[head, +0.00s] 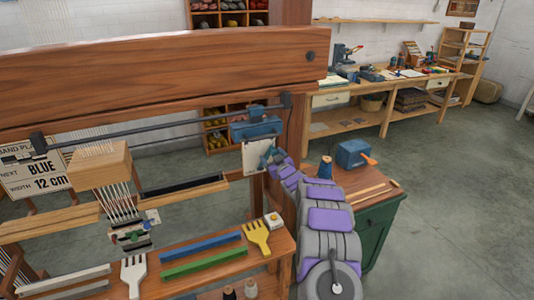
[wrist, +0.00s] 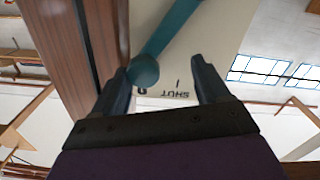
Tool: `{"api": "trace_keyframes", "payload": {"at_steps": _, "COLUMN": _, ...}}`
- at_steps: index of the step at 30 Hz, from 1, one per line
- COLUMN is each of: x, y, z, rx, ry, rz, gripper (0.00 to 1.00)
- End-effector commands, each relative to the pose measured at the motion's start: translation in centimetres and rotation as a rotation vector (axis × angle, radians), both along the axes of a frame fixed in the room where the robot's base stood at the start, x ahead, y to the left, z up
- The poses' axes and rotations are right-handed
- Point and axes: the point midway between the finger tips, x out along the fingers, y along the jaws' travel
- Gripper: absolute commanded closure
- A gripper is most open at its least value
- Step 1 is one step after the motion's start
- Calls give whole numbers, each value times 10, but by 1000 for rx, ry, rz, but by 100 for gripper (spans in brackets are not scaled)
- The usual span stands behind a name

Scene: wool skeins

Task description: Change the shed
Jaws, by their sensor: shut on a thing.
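The wooden loom (head: 150,85) fills the left of the head view. A teal lever (head: 266,156) stands at its right post, in front of a pale plate (head: 255,160). In the wrist view the lever (wrist: 165,35) runs up to the right from a round knob, and the plate (wrist: 215,40) behind it bears upside-down lettering that reads "SHUT". My gripper (wrist: 168,75) has the knob between its fingers, nearer the left one. In the head view my gripper (head: 275,158) is small and partly hides the lever. Warp threads (head: 118,195) hang below a wooden block (head: 100,165).
A sign (head: 35,175) reads "BLUE 12 cm". Blue and green bars (head: 200,250) and a yellow comb (head: 257,237) lie on the loom's bench. A green cabinet (head: 380,235) with a blue spool stands right of my arm. The floor at right is clear.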

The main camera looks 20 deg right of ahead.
Motion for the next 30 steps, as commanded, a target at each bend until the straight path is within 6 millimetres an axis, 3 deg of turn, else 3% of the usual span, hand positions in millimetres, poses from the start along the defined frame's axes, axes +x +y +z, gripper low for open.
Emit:
{"api": "trace_keyframes", "payload": {"at_steps": 1, "x": -3, "y": 6, "z": -8, "rx": 2, "ry": 12, "rz": 8, "gripper": 37}}
{"api": "trace_keyframes", "payload": {"at_steps": 11, "x": -23, "y": 15, "z": 11, "rx": -12, "ry": -16, "rz": 16, "gripper": 37}}
{"api": "trace_keyframes", "payload": {"at_steps": 30, "x": -62, "y": 10, "z": 18, "rx": -14, "ry": -31, "rz": 16, "gripper": 37}}
